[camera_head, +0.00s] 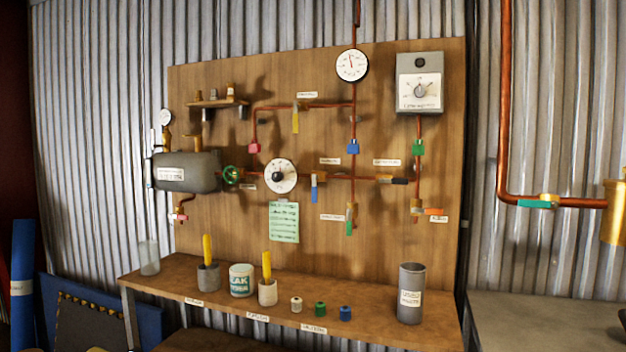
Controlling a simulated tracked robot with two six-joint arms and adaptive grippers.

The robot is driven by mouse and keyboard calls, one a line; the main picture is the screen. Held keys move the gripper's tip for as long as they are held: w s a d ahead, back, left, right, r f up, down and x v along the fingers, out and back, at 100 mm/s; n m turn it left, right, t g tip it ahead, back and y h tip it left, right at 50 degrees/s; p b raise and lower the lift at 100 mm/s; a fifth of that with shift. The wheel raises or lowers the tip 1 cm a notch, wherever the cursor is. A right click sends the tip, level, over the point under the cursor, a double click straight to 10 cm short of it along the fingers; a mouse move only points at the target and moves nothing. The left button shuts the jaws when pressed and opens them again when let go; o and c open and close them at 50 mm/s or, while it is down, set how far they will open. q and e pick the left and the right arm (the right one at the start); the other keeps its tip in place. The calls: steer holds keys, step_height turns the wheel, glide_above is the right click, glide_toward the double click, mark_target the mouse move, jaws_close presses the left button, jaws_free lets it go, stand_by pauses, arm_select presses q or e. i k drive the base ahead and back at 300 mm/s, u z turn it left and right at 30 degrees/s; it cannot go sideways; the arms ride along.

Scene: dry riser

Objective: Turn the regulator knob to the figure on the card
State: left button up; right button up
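A round white dial with a black knob (278,176) at its centre is mounted on the wooden board, in the pipe line right of the grey tank; this looks like the regulator. Its figures are too small to read. A pale green card (284,222) with several lines of writing hangs just below it; the writing is not legible. A white pressure gauge (351,65) sits higher on the board, its needle close to upright. A grey box with another dial (419,90) is at the upper right. Neither of my grippers is clearly in view.
A grey tank (186,172) and green handwheel (232,175) are left of the dial. A blue-handled valve (314,188) is close on its right. The wooden shelf (375,320) below holds pots, small caps and a grey cylinder (411,293). Space before the board looks clear.

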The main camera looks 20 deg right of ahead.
mark_target(278, 176)
steer(key=z, duration=0.1)
steer(key=i, duration=1)
steer(key=u, duration=0.05)
